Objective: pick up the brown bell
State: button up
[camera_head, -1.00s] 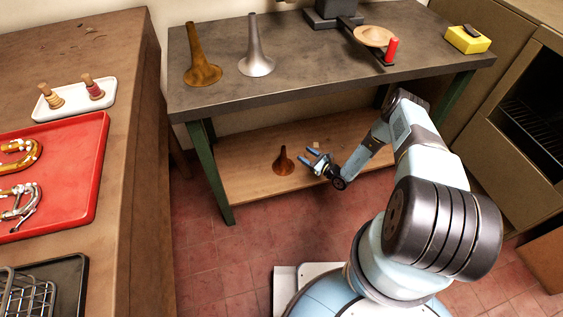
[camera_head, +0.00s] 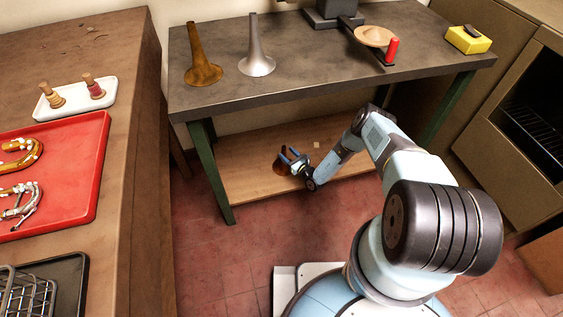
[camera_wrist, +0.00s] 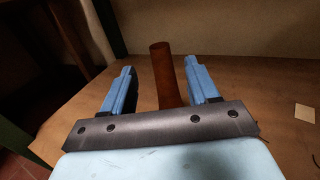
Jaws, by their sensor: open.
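A small brown bell (camera_head: 279,166) stands on the low wooden shelf under the grey bench, partly hidden behind my gripper (camera_head: 289,153). In the wrist view the bell's brown stem (camera_wrist: 165,78) rises upright between my two blue fingers. The fingers are open, with a gap showing on each side of the stem; its lower part is hidden by the gripper body. A larger bronze-brown bell (camera_head: 203,70) stands on the bench top, beside a silver bell (camera_head: 257,62).
The bench top (camera_head: 310,75) overhangs the shelf (camera_head: 245,182), and a green leg (camera_head: 210,170) stands at its left front. A small pale square (camera_head: 317,145) lies on the shelf right of my gripper. A wooden counter with a red tray (camera_head: 75,190) is at left.

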jog(key=shift+x, duration=2.7)
jog(key=shift+d+r, duration=0.1)
grip_shut()
